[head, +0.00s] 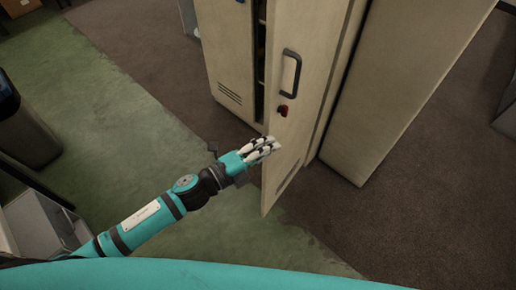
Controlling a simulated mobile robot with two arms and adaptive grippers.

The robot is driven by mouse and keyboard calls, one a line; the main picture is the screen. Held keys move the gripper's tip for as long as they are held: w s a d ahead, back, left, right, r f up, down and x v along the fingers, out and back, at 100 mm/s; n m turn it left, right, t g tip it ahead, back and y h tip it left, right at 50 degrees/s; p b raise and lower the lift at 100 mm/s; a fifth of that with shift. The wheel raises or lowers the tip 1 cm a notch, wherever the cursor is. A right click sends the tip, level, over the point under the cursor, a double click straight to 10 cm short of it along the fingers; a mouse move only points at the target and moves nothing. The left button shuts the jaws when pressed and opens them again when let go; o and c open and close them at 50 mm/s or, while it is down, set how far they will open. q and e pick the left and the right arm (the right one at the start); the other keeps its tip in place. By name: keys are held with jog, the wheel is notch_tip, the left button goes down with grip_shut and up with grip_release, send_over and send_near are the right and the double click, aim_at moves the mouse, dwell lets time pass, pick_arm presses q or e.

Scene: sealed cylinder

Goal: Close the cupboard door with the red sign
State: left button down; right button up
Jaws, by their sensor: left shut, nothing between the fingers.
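The cupboard (227,50) is a beige metal one with a vent low on its front. Its door (304,100) stands partly open, with a dark gap between it and the cupboard front. The door has a dark pull handle (291,73) and a small red piece (283,110) below it. My left gripper (275,146) is shut and empty, at the door's near edge below the red piece. It looks close to the door, but I cannot tell whether it touches. My right gripper is not in view.
A tall beige panel or cabinet side (400,80) stands right of the door. A dark bin (25,125) and a grey drawer-like unit (40,222) are at the left. The green and brown floor (130,110) is clear between them and the cupboard.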

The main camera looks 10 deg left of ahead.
aim_at(273, 130)
pick_arm(q)
jog(key=x, duration=0.6)
jog(key=shift+w+a+p, duration=0.25)
jog(key=shift+a, duration=0.4)
jog(key=shift+w+a+p, duration=0.25)
jog(key=shift+a, duration=0.4)
jog(key=shift+w+a+p, duration=0.25)
jog(key=shift+a, duration=0.4)
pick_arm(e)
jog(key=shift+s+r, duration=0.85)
